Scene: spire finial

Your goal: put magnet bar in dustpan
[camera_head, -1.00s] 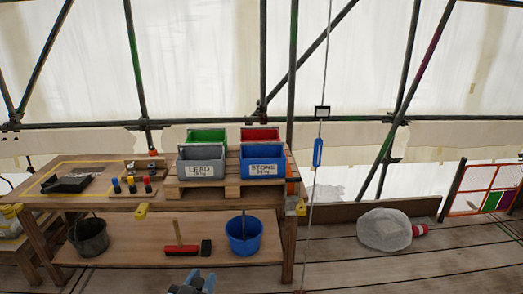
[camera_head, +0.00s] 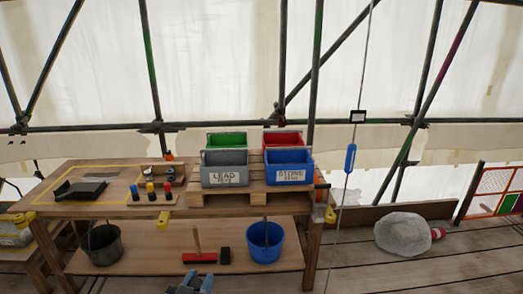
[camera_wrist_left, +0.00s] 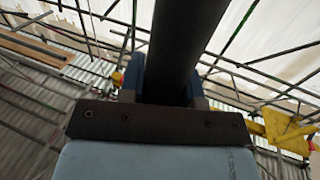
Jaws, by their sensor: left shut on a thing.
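My left gripper (camera_head: 190,284) shows at the bottom edge of the head view, in front of the lower shelf. In the left wrist view its blue fingers (camera_wrist_left: 163,85) are shut on a long dark bar (camera_wrist_left: 182,45), apparently the magnet bar, which runs up and away from the fingers. Its far end is out of that view. The black dustpan (camera_head: 82,190) lies on the left part of the workbench top, inside a yellow outline, well away from the gripper. My right gripper is not in view.
The workbench (camera_head: 110,210) carries a grey LEAD bin (camera_head: 224,168) and a blue STONE bin (camera_head: 288,167) on a pallet, and several coloured pegs (camera_head: 158,190). The lower shelf holds a dark bucket (camera_head: 103,246), a red brush (camera_head: 200,258) and a blue bucket (camera_head: 265,242).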

